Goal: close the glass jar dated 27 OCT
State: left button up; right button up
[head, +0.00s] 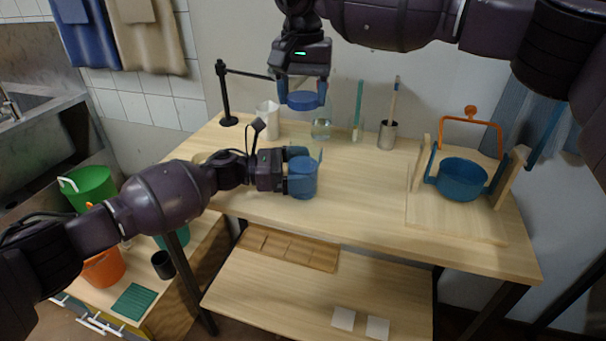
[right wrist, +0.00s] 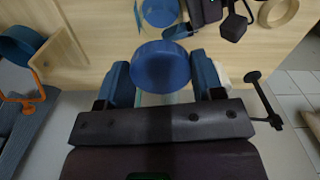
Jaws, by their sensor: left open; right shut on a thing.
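A glass jar with blue contents (head: 303,181) stands on the table; no date is readable on it. It shows at the top of the right wrist view (right wrist: 160,12). My left gripper (head: 301,172) is open at the jar, its fingers beside or around the wall; I cannot tell if they touch. My right gripper (head: 304,92) is shut on a round blue lid (head: 304,102), held above and behind the jar in the head view. The lid (right wrist: 160,67) sits between the right fingers, apart from the jar.
A black stand (head: 226,95), white jug (head: 268,120), clear glass (head: 321,129) and metal cup (head: 388,135) with a brush stand along the back. A blue bowl (head: 461,180) sits in a wooden frame at right. The table between jar and frame is clear.

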pick_arm(q)
jog(key=shift+d, duration=0.4)
jog(key=c, duration=1.4)
jog(key=shift+o, duration=0.2)
pick_arm(e)
jog(key=shift+f, duration=2.5)
